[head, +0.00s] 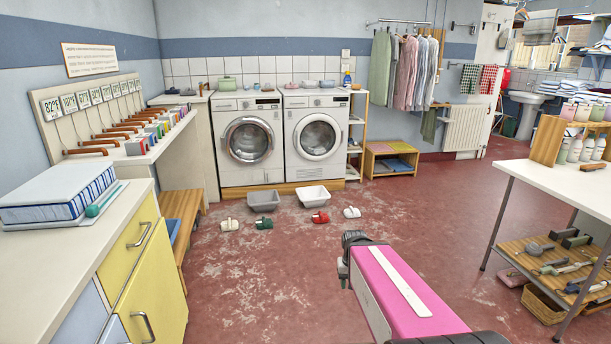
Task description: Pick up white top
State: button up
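No garment that I can single out as a white top shows in the head view. A small white object (351,212) lies on the red floor in front of the washing machines, at the right end of a row with a red one (320,217), a green one (264,223) and a cream one (230,225). They are too small to identify surely. Garments (405,72) in green, pink and pale tones hang on a rail at the back. My pink arm link reaches in from the bottom centre. My gripper's fingers are not visible.
A counter with yellow doors (145,275) is at left. A white-topped table (560,185) with a tool shelf below is at right. The middle floor is clear.

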aim_at(349, 213)
jog(key=i, duration=1.8)
jog(key=i+j+z, duration=0.1)
jog(key=i+z, duration=0.15)
jog(key=i, duration=0.3)
jog(key=i+j+z, duration=0.2)
jog(key=i, duration=0.35)
jog(key=i+j+z, duration=0.25)
jog(key=i, duration=0.3)
jog(key=i+j+z, duration=0.25)
jog(key=i+j, duration=0.2)
